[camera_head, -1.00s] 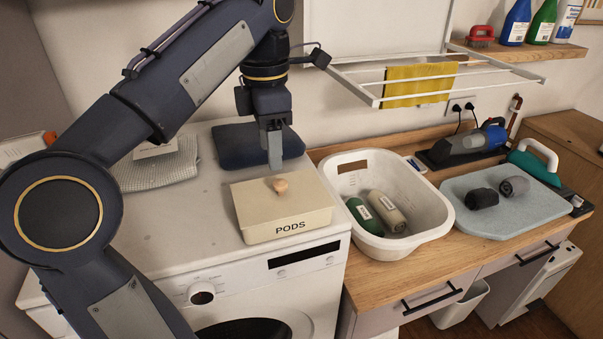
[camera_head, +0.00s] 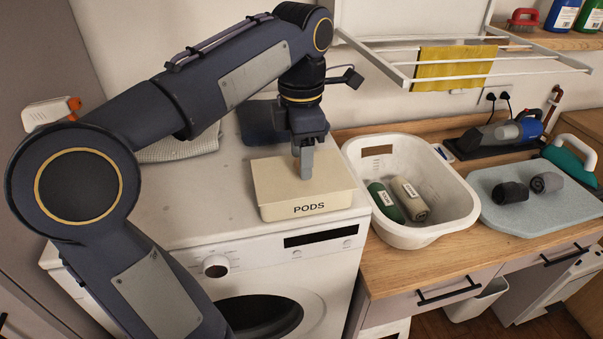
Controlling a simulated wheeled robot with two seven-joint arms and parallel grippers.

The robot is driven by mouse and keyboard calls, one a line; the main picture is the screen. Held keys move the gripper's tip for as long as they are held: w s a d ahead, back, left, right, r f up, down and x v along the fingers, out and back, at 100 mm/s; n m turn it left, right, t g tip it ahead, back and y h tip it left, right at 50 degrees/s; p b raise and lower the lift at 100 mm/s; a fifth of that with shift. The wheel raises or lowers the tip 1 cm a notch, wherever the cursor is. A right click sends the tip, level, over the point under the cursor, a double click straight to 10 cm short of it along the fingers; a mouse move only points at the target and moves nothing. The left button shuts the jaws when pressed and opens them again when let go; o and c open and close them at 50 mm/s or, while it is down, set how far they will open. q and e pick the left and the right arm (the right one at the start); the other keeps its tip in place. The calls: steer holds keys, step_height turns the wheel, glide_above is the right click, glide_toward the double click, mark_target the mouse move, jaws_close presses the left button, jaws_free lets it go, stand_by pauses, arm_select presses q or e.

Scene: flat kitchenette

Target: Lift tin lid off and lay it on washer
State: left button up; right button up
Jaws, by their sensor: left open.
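The cream tin marked PODS (camera_head: 285,212) stands on the white washer (camera_head: 205,222), near its right front edge. Its flat lid (camera_head: 275,181) is on it. My left gripper (camera_head: 306,177) points straight down over the middle of the lid, with its fingers at the lid's knob. The gripper is open. The knob is hidden behind the fingers, and I cannot tell whether they touch it. My right gripper is not in view.
A dark blue folded cloth (camera_head: 262,122) lies behind the tin, and a grey towel (camera_head: 180,148) lies at the back left. The washer top left of the tin is clear.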

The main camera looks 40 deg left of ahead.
arm_select(q)
steer(key=c, duration=1.1)
